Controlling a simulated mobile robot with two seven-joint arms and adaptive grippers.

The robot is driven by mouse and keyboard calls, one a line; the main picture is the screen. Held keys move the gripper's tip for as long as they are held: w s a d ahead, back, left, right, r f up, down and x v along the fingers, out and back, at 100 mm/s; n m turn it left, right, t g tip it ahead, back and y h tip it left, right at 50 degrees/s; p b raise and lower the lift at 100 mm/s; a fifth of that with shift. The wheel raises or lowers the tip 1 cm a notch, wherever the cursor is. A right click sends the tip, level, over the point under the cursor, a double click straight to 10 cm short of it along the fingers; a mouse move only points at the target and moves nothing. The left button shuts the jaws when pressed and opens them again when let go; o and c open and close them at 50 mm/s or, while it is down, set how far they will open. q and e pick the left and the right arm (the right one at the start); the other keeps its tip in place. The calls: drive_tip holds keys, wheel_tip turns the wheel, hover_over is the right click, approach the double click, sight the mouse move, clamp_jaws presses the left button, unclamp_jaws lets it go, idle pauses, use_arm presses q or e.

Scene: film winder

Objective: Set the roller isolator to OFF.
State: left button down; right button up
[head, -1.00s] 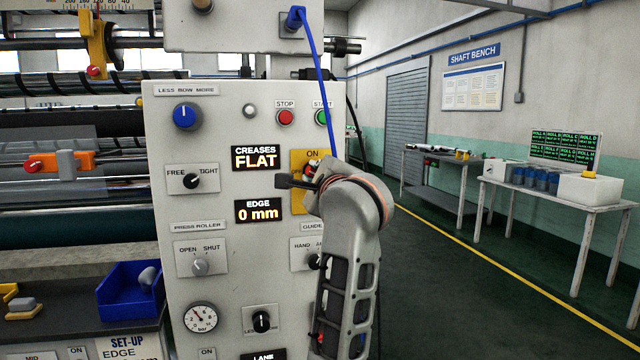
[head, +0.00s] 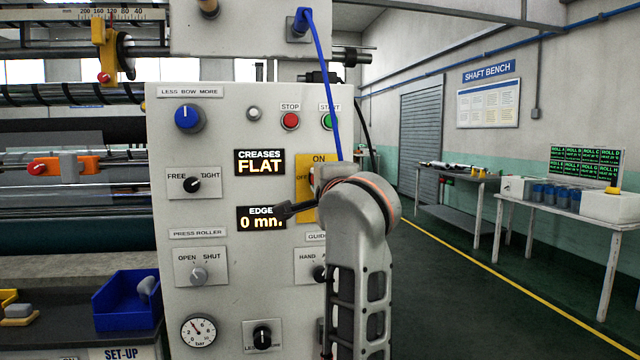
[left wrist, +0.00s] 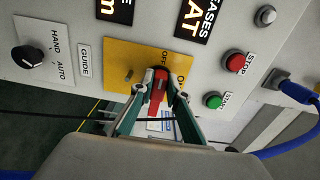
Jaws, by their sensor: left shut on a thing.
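The roller isolator is a red handle (left wrist: 157,92) on a yellow plate (left wrist: 117,52) marked ON and OFF. In the left wrist view my left gripper (left wrist: 158,98) has a finger on each side of the handle and is shut on it. The handle's far end lies close to the word OFF, and the word ON is off to its right. In the head view the yellow plate (head: 304,160) shows at the panel's right edge, with my left gripper and wrist covering most of it and nearly all of the handle. My right gripper is not in view.
A blue cable (head: 323,70) hangs just above my wrist. The STOP button (head: 290,121) and green START button (head: 327,121) sit above the plate. The GUIDE knob (left wrist: 27,58) is nearby. The floor (head: 450,270) right of the panel is clear.

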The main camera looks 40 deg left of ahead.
use_arm(q)
drive_tip(key=shift+f, duration=0.1)
drive_tip(key=c, duration=2)
unclamp_jaws()
drive_tip(key=shift+o, duration=0.2)
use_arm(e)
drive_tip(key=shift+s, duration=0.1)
